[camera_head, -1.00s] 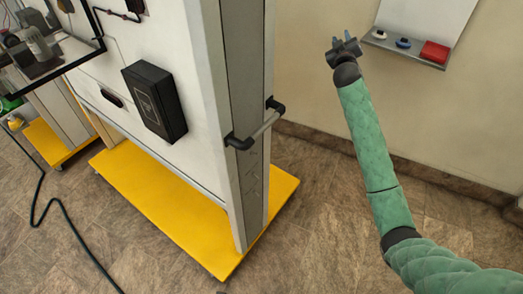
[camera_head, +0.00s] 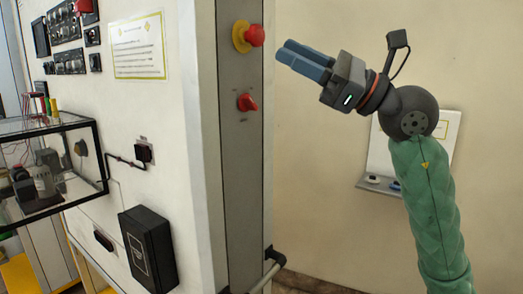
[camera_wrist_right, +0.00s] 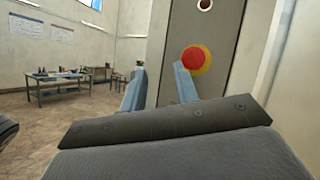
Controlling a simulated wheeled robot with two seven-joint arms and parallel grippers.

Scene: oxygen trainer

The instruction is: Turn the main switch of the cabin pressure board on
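The cabin pressure board is a tall white cabinet with a grey side face (camera_head: 236,170). On that face sits a small red rotary switch (camera_head: 247,102), and its handle angle is hard to read. Above it is a red mushroom button on a yellow base (camera_head: 248,36), which also shows in the right wrist view (camera_wrist_right: 196,59). My right gripper (camera_head: 283,50) has blue fingers pointing left towards the grey face, apart from it and near the button's height. In the wrist view its fingers (camera_wrist_right: 159,68) are spread with nothing between them. My left gripper is out of view.
A black box (camera_head: 148,250) juts from the white front, and a glass case (camera_head: 60,165) stands at the left. A black handle (camera_head: 268,268) sticks out low on the grey side. A wall shelf (camera_head: 380,186) is behind my right arm.

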